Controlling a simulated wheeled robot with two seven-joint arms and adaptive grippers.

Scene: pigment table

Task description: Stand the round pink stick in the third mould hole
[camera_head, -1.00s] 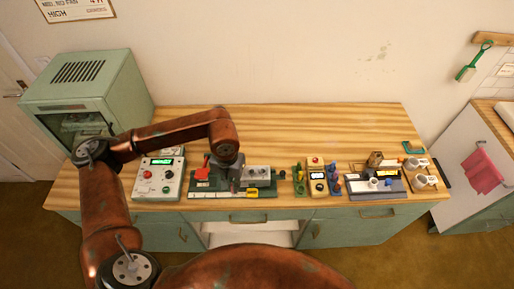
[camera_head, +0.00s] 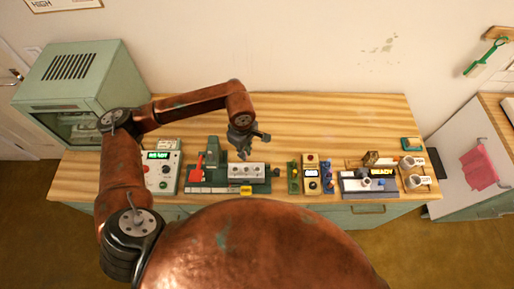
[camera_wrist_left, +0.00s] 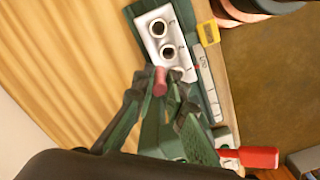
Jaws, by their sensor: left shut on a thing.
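The mould is a pale block (camera_head: 247,172) with a row of round holes, set on a dark green base in the middle of the table. In the left wrist view the mould (camera_wrist_left: 150,38) shows two open dark holes; the rest of the row is hidden behind the stick and fingers. My left gripper (camera_head: 243,155) is above and behind the mould. In the wrist view the left gripper (camera_wrist_left: 159,92) is shut on the round pink stick (camera_wrist_left: 160,80), whose end points towards the mould, apparently above it. My right gripper is not in view.
A red-handled green press (camera_head: 210,172) stands left of the mould, beside a control box (camera_head: 161,172). A yellow tag (camera_head: 246,190) is at the mould's front. Small meters, a grey station (camera_head: 368,190) and white cups stand to the right. The table behind is clear.

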